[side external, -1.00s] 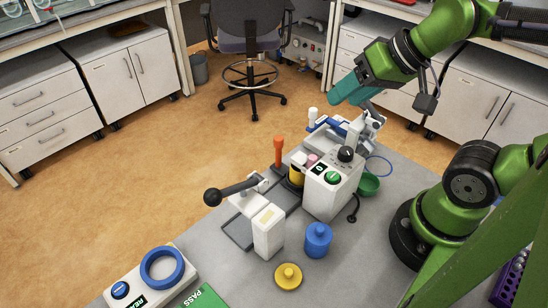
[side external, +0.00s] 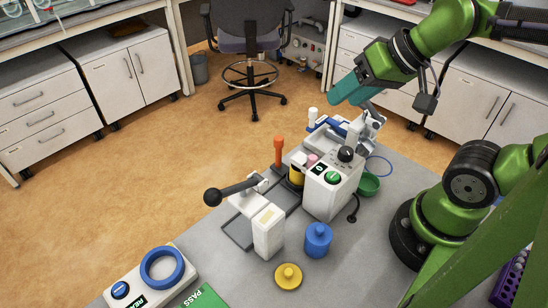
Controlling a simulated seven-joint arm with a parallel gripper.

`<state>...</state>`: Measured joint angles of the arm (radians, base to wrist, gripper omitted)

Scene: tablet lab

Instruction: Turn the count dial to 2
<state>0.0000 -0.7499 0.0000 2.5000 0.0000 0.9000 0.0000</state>
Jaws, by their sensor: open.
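The count dial (side external: 346,154) is a black round knob on top of the white device box (side external: 322,198), with small marks around it that are too small to read. A green round button (side external: 332,178) sits below the dial on the same box. My gripper (side external: 338,98) has teal fingers and hangs above and behind the dial, apart from it and empty. Its fingers overlap from this angle, so the gap between them is hidden.
A white press with a black-knobbed lever (side external: 232,190) stands left of the box. A blue weight (side external: 318,238), a yellow weight (side external: 288,276) and a green bowl (side external: 369,184) stand nearby. A blue ring (side external: 162,267) is at front left.

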